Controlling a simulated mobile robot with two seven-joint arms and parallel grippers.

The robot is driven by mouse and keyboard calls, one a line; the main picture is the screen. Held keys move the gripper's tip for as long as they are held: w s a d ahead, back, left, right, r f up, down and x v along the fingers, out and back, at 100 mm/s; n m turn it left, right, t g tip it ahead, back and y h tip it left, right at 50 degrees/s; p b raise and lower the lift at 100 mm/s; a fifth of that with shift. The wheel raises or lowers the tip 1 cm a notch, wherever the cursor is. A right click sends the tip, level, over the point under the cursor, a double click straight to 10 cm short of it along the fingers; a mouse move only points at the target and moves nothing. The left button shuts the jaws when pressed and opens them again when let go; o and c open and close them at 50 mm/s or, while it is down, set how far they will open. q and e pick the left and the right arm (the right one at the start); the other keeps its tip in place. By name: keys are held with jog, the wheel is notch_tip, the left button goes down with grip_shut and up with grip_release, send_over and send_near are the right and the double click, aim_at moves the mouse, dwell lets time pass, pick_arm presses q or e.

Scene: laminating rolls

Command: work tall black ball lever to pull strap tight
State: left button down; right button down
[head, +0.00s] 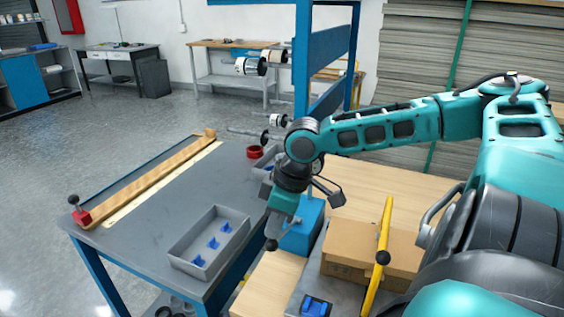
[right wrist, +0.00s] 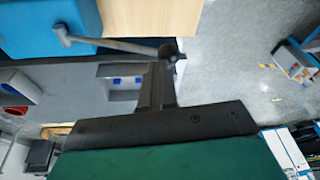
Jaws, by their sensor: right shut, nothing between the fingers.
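A lever with a grey rod and black ball (head: 271,245) stands out from the blue unit (head: 302,232) beside the grey table. In the right wrist view the same ball (right wrist: 170,50) is at the end of a rod from a blue surface. My right gripper (head: 275,230) points down, just above the ball. In the right wrist view its fingers (right wrist: 160,72) are shut and empty, with tips close to the ball; contact cannot be told. A cardboard box (head: 352,250) lies to the right. I cannot make out the strap. My left gripper is out of view.
A yellow bar (head: 387,215) with a black ball beside it (head: 382,257) stands in front of the box. A grey tray (head: 188,266) with blue pieces is on the grey table (head: 150,225). A blue post (head: 300,70) carries rolls behind the arm.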

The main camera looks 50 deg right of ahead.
jog(key=shift+r, duration=0.4)
jog(key=a+v, duration=0.1)
jog(key=v, duration=0.6)
jog(key=shift+s+a, duration=0.25)
dwell(0.3)
